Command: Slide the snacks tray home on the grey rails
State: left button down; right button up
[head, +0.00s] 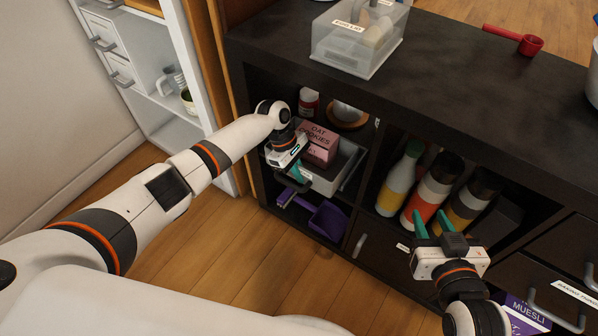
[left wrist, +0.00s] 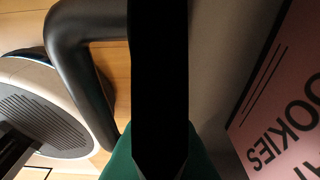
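The light grey tray (head: 328,186) is in the left cube of the dark shelf, with a pink oat cookies box (head: 317,143) in it. The box also shows in the left wrist view (left wrist: 290,110). A grey strip (head: 353,168), possibly a rail, runs along the tray's right side. My left gripper (head: 297,173) is at the tray's front left. In the left wrist view its green fingers lie either side of a black bar, with a dark looped handle (left wrist: 85,30) beside it; whether they clamp anything is unclear. My right gripper (head: 434,225) is open and empty before the bottles.
A jar (head: 308,103) and bowl (head: 348,115) are behind the tray. Several bottles (head: 398,182) fill the neighbouring cube. Floor in front is clear.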

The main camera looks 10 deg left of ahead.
pick_arm(q)
jog(key=shift+r, duration=0.1)
pick_arm(e)
jog(key=shift+s+f, duration=0.1)
jog(key=shift+f, duration=0.1)
pick_arm(q)
jog(key=shift+f, duration=0.35)
pick_arm(e)
jog(key=shift+r, duration=0.3)
pick_arm(q)
jog(key=shift+f, duration=0.15)
pick_arm(e)
jog(key=shift+w+r, duration=0.25)
jog(key=shift+w, duration=0.05)
pick_arm(q)
jog(key=shift+f, duration=0.25)
pick_arm(e)
jog(key=shift+a+r+t, duration=0.15)
jog(key=shift+r+t, duration=0.05)
jog(key=shift+t, duration=0.2)
pick_arm(q)
jog(key=c, duration=1.9)
grip_release()
pick_arm(e)
jog(key=shift+f, duration=0.1)
